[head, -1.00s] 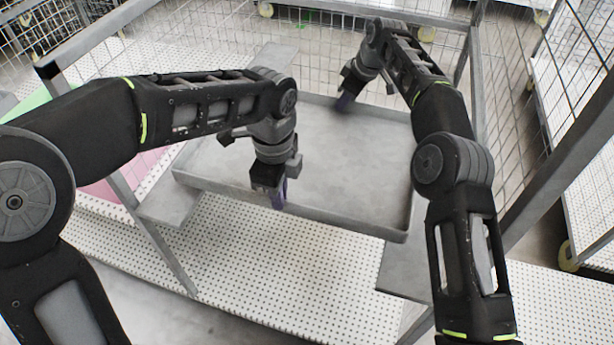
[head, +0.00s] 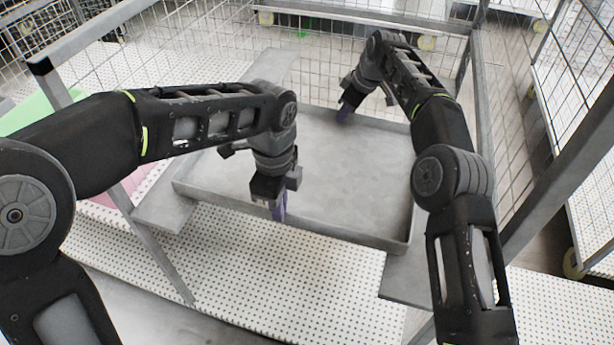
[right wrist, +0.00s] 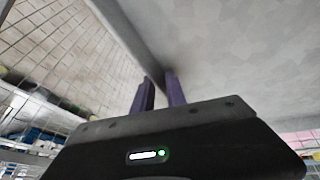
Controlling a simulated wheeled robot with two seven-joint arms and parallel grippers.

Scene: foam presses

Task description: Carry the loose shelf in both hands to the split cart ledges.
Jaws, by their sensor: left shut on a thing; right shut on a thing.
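The loose shelf (head: 335,229) is a grey metal tray with a low raised rim, seen in the middle of the head view. It looks about level between the two cart ledges. My left gripper (head: 279,211) is shut on its near rim, and my right gripper (head: 345,113) is shut on its far rim. The right wrist view shows the purple fingers (right wrist: 159,92) on either side of the shelf rim (right wrist: 135,42). The left ledge (head: 165,211) and right ledge (head: 402,283) show past the shelf's ends. Whether the shelf touches them is unclear.
Grey cart posts (head: 150,240) and wire mesh walls (head: 330,55) stand around the shelf. A white perforated deck (head: 270,275) lies below. Pink (head: 112,198) and green (head: 30,108) sheets lie at the left. Another cart (head: 575,190) stands at the right.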

